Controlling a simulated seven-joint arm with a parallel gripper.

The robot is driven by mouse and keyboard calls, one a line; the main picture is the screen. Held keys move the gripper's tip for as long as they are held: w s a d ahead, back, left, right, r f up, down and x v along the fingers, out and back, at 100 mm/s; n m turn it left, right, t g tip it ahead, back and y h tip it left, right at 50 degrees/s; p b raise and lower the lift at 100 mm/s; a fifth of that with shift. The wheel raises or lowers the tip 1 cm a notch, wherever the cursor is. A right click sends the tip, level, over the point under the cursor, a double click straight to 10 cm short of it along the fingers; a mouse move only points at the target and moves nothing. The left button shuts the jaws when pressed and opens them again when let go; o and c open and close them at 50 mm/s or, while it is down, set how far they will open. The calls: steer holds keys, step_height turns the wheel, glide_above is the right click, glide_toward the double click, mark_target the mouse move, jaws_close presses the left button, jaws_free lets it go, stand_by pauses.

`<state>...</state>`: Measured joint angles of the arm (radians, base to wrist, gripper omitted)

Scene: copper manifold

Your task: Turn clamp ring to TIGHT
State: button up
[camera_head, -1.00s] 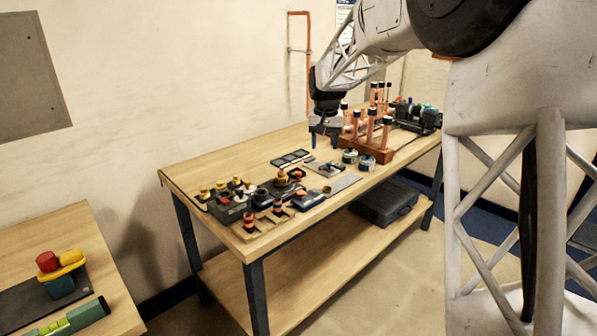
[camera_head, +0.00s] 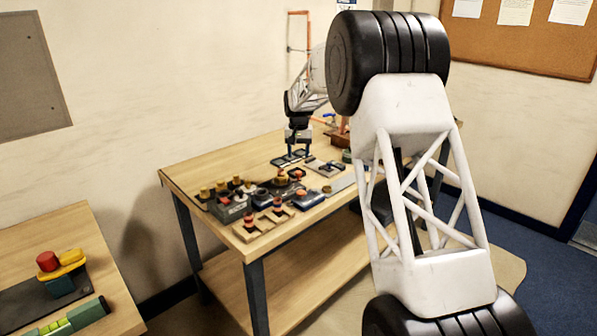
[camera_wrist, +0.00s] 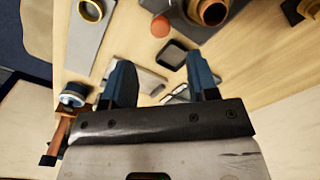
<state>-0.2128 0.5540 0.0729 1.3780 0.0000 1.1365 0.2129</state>
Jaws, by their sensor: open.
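My gripper (camera_head: 293,158) is above the workbench, over the small dark trays. Its two blue fingers are apart and empty in the wrist view (camera_wrist: 161,75). A dark fixture with a copper ring (camera_head: 282,174) stands just in front of the gripper in the head view. A copper ring in a dark base (camera_wrist: 211,14) also shows at the top right of the wrist view, ahead of the fingers and apart from them. This appears to be the clamp ring, but I cannot be sure. No TIGHT mark or ring position is legible.
An orange round piece (camera_wrist: 160,26) and a dark tray (camera_wrist: 173,54) lie near the fingers. A grey plate (camera_wrist: 88,40) bears a brass ring. Several fittings crowd the bench's front left, including a dark grey block (camera_head: 229,208). Bare wood (camera_head: 225,160) lies along the back left.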

mark_target(299, 172)
steer(key=shift+f, duration=0.15)
steer(key=shift+f, duration=3.8)
jaws_close()
